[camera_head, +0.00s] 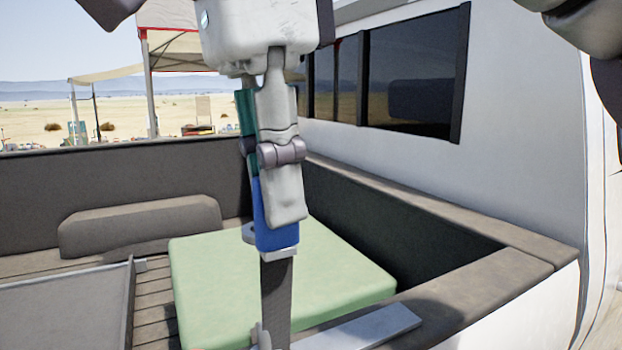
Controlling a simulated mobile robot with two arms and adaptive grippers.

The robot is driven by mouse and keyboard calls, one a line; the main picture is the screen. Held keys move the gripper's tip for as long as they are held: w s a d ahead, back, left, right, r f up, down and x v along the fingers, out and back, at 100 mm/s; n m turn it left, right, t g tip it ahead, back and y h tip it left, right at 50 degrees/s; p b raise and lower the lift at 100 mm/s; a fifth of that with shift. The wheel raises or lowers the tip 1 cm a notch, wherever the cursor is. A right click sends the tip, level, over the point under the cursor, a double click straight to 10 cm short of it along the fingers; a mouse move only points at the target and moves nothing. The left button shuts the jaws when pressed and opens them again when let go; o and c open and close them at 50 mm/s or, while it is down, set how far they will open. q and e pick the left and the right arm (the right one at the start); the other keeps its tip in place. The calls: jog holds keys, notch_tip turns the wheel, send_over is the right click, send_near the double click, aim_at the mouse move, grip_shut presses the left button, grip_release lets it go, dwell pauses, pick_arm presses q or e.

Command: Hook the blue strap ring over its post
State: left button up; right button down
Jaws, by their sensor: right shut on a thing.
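My right gripper (274,208) points down in the middle of the head view, shut on a blue piece (276,238) that looks like the blue strap ring's fitting. The nearer pale finger covers much of it. A dark grey strap (276,300) hangs from its pale lower edge, in front of a green pad. A small grey metal part (262,336) shows beside the strap at the bottom edge; I cannot tell whether it is the post. The ring's opening is not clearly visible. My left gripper is not in view.
The flat green pad (205,285) lies on the slatted truck bed. A grey bar (360,330) lies near the right side wall (480,285). A grey panel (65,305) is at the left, a padded block (140,228) behind it. The white cab (530,130) stands at the right.

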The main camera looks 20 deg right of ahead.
aim_at(272, 247)
jog(key=shift+s+a, duration=0.1)
jog(key=shift+a, duration=0.55)
jog(key=shift+d+f+b, duration=0.35)
jog(key=shift+f, duration=0.1)
notch_tip(272, 247, down, 3)
jog(key=shift+f+b, duration=0.15)
jog(key=shift+b, duration=1)
jog(key=shift+f+b, duration=0.5)
jog(key=shift+f, duration=0.25)
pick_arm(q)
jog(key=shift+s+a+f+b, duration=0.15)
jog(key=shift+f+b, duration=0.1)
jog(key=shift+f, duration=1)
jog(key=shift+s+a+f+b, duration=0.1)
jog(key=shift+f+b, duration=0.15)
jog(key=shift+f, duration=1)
pick_arm(e)
jog(key=shift+f, duration=0.9)
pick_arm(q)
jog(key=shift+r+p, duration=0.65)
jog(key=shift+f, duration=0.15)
pick_arm(e)
jog(key=shift+f, duration=0.15)
pick_arm(q)
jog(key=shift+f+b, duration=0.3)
jog(key=shift+b, duration=0.15)
pick_arm(e)
jog(key=shift+f, duration=0.55)
